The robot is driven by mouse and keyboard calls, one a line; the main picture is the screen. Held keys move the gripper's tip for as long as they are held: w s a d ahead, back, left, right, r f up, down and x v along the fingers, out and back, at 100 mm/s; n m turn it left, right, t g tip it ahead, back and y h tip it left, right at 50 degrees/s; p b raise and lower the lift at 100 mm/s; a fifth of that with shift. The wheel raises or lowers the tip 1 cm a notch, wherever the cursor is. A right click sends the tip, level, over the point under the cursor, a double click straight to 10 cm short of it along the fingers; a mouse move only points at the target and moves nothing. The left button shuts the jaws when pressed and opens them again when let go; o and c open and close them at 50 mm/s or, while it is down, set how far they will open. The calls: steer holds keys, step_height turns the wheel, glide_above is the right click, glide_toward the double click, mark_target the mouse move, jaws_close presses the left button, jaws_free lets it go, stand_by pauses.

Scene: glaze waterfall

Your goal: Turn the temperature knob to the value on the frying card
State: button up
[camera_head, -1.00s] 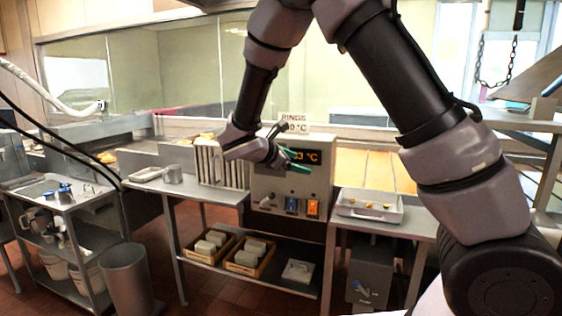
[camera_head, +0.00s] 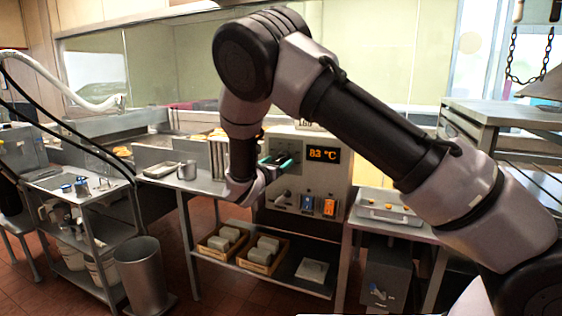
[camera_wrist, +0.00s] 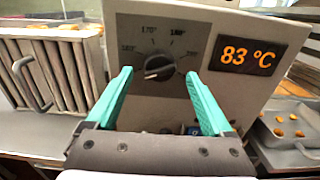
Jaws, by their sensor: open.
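The temperature knob (camera_wrist: 158,68) is a dark round knob on a grey dial plate in the wrist view. Marks of 170° and 180° stand above it; the side marks are hard to read. The orange display (camera_wrist: 248,56) reads 83 °C, and it also shows in the head view (camera_head: 323,155). My gripper (camera_wrist: 158,78) is open, its green fingers on either side of the knob in the picture; contact cannot be seen. In the head view my gripper (camera_head: 277,162) is before the control box and hides the knob. The frying card (camera_head: 308,126) is mostly hidden behind my arm.
A lever (camera_head: 281,197) and blue (camera_head: 307,202) and orange (camera_head: 329,207) switches sit below the display. A tray with food pieces (camera_head: 390,221) stands at the right. A metal rack (camera_wrist: 58,72) is left of the box.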

mark_target(283, 158)
steer(key=shift+x, duration=1.3)
steer(key=c, duration=1.4)
steer(key=shift+o, duration=0.2)
